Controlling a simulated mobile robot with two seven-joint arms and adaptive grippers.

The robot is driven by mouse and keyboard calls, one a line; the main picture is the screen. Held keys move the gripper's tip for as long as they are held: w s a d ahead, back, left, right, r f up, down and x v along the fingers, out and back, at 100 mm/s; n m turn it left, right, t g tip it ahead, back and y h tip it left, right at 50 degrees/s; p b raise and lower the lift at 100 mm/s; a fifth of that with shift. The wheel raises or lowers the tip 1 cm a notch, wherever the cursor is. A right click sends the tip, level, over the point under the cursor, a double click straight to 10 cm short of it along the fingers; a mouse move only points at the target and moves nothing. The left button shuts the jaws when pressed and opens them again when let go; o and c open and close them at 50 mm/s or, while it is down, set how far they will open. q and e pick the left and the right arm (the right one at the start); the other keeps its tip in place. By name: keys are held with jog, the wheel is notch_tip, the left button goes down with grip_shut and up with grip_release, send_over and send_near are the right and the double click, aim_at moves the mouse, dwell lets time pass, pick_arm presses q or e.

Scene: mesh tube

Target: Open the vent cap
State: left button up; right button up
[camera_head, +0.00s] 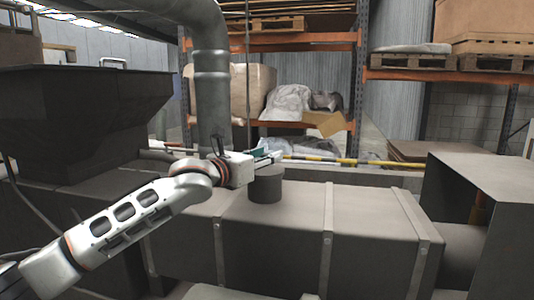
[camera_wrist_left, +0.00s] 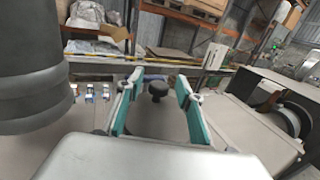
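The vent cap (camera_head: 266,187) looks like a short dark cylinder on top of a long grey metal housing (camera_head: 280,235) in the head view. My left gripper (camera_head: 268,157) is just above its top, reaching in from the left. In the left wrist view my left gripper (camera_wrist_left: 160,82) is open, with teal finger pads apart on both sides. A dark round knob (camera_wrist_left: 158,88) shows between the fingers, with no visible contact. The cap's top is partly hidden by the gripper in the head view. My right gripper is in neither view.
A thick vertical pipe (camera_head: 212,90) rises close behind my left wrist. A dark hopper (camera_head: 80,115) stands at the left and a grey box (camera_head: 485,180) at the right. A yellow bar (camera_head: 350,162) runs behind the housing. The housing top right of the cap is clear.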

pick_arm(q)
jog(key=shift+w+d, duration=0.2)
grip_shut()
